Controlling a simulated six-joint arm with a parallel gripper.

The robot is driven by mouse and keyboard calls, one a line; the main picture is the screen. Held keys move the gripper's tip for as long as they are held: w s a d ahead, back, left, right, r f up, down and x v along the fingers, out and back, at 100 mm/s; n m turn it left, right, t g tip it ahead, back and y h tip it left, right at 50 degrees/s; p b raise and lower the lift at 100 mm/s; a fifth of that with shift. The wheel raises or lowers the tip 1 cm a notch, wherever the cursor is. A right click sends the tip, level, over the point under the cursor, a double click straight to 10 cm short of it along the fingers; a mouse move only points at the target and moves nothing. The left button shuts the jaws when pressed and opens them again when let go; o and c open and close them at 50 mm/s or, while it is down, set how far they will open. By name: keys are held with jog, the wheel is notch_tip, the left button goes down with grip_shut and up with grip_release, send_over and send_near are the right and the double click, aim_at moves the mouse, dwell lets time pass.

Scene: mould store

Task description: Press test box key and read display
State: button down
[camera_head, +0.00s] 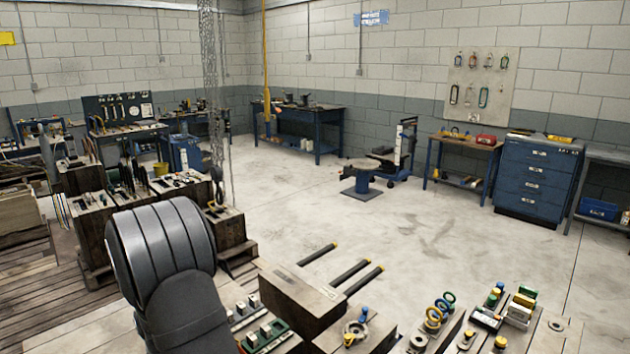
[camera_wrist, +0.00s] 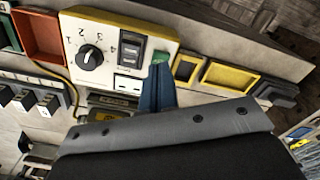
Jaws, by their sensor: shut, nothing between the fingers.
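The test box (camera_wrist: 105,60) is cream with yellow edging and shows in the wrist view, tilted in the picture. Its face has a black knob (camera_wrist: 90,57) ringed by numbers, a dark rectangular part (camera_wrist: 130,50), a small pale panel (camera_wrist: 127,84) and a green key (camera_wrist: 160,57). I cannot tell which part is the display, and no reading is legible. My gripper (camera_wrist: 158,72) has blue fingers, shut and empty. Their tips are right at the green key and cover part of it; I cannot tell whether they touch it. I cannot make out the box in the head view.
An orange tray (camera_wrist: 38,35) lies left of the box, and yellow frames (camera_wrist: 230,76) lie right. Dark blocks (camera_wrist: 45,100) stand at lower left. In the head view, parts crowd the front benches; the concrete floor (camera_head: 400,220) is largely clear, with a blue cabinet (camera_head: 538,178) behind.

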jog(key=shift+f, duration=0.85)
dwell(0.4)
jog(key=shift+r, duration=3.5)
notch_tip(320, 180, down, 7)
jog(key=shift+r, duration=0.1)
jog(key=shift+r, duration=0.1)
